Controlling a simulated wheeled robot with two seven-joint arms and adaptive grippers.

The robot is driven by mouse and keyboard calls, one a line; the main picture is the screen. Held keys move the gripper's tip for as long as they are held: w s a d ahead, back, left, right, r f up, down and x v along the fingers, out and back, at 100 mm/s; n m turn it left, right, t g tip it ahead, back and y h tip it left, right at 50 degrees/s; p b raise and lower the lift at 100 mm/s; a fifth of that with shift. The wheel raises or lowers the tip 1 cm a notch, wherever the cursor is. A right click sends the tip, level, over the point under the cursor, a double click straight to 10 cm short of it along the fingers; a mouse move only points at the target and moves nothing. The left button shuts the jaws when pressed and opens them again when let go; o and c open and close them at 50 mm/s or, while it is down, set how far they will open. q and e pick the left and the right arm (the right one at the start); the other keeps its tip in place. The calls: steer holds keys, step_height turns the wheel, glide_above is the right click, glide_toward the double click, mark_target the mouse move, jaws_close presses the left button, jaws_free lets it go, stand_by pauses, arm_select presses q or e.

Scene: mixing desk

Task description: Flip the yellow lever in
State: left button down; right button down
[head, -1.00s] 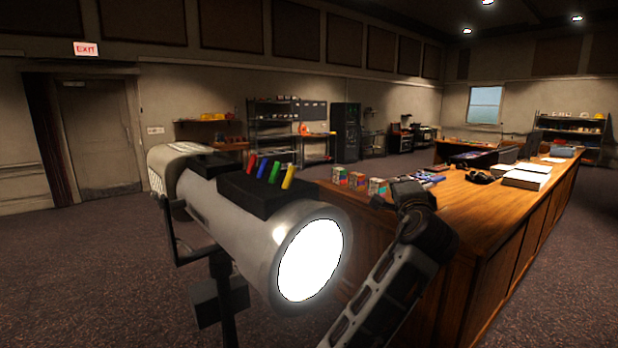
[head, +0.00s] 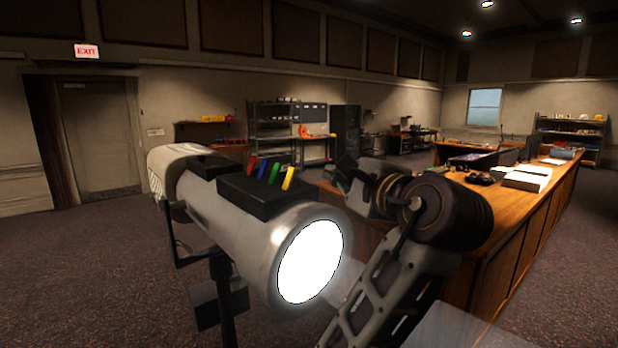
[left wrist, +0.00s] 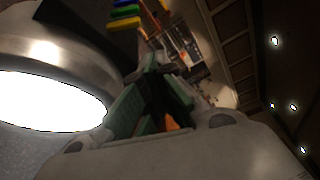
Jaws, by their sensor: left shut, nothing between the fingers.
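A large grey spotlight (head: 240,225) with a glowing white lens stands on a stand at centre left. A black box (head: 262,198) on top carries red, blue, green and yellow levers in a row. The yellow lever (head: 288,179) is at the right end, nearest the lens, and leans right. It also shows at the top of the left wrist view (left wrist: 125,22). My left gripper (head: 343,168) is right of the yellow lever, apart from it. In the left wrist view its green-padded fingers (left wrist: 158,65) are shut and empty. My right gripper is not in view.
A long wooden desk (head: 520,235) runs along the right, with papers (head: 527,178) and dark gear on it. My left arm covers its near end. Shelves (head: 272,130) line the far wall. Carpeted floor (head: 90,260) is open at left.

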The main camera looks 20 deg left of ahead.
mark_target(307, 188)
arm_select(q)
steer(key=shift+s+a+f+m+g, duration=0.3)
steer(key=shift+s+a+f+g, duration=0.25)
steer(key=shift+s+a+g, duration=0.25)
steer(key=shift+d, duration=0.15)
steer(key=shift+p+x, duration=0.9)
steer(key=shift+x, duration=4.1)
steer(key=shift+r, duration=0.15)
steer(key=shift+a, duration=0.25)
